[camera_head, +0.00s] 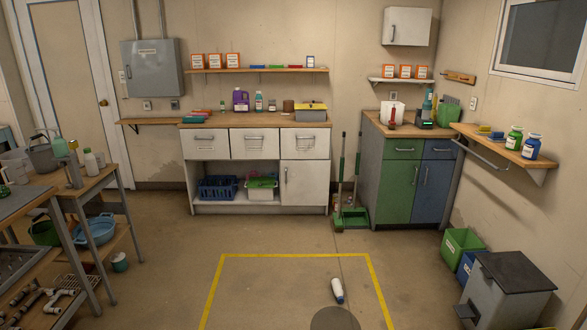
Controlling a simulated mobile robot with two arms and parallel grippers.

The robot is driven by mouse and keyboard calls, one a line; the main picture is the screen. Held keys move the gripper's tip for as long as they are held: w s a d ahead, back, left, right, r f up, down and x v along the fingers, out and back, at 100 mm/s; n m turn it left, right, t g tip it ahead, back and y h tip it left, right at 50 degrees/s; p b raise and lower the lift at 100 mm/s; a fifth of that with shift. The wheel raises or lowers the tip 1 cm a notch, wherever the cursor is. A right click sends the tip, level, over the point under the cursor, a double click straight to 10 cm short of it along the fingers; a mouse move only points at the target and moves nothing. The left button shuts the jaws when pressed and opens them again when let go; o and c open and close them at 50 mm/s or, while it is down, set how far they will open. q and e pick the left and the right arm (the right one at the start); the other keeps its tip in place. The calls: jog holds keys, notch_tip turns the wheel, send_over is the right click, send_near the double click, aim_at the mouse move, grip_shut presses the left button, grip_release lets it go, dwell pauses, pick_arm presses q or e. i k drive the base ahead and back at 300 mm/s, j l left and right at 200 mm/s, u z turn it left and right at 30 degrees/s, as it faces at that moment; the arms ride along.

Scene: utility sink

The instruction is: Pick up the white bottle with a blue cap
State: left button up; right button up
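A white bottle (337,288) with a blue end, which looks like its cap, lies on the floor inside the yellow-taped area. Its blue end points towards the bottom of the picture. Nothing touches it. Neither my left nor my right gripper is in view.
Yellow tape (295,255) marks open floor around the bottle. A workbench (110,178) stands at the left, with pipes on a lower rack. White cabinets (256,144) line the back. A green bin (459,246) and a grey bin (506,290) stand at the right.

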aim_at(339, 291)
jog(key=i+z, duration=0.1)
jog(key=i, duration=0.65)
jog(key=i+j, duration=0.15)
jog(key=i, duration=0.55)
jog(key=i+j+z, duration=0.15)
jog(key=i, duration=0.6)
